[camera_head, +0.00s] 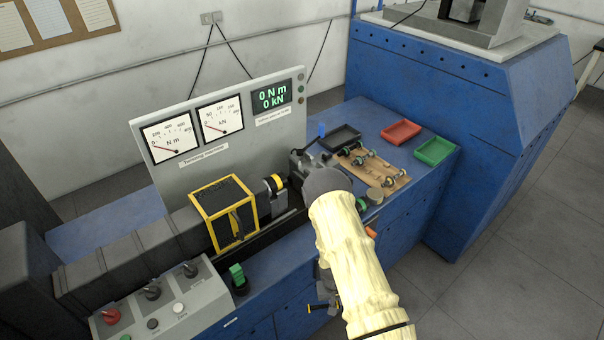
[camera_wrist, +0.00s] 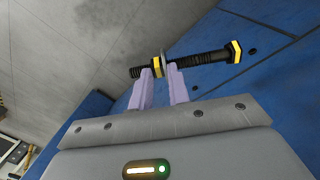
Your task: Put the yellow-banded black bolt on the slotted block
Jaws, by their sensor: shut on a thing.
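In the wrist view, my gripper (camera_wrist: 160,78) is shut on the yellow-banded black bolt (camera_wrist: 205,59). The bolt lies crosswise over the two pale fingers, with its yellow-banded head out to the right and another yellow band beside the left finger. In the head view, my sleeved arm hides most of the gripper; a small black-and-yellow piece left of the sleeve looks like the bolt (camera_head: 318,307), in front of the blue bench. The tan slotted block (camera_head: 397,184) lies on the bench beyond my arm, with several other bolts on it. The bolt is apart from the block.
Black (camera_head: 340,138), red (camera_head: 400,132) and green (camera_head: 435,151) trays stand behind and right of the block. The testing machine with a yellow-framed guard (camera_head: 224,208) and gauge panel (camera_head: 230,145) stands left. A control box (camera_head: 165,305) is at front left.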

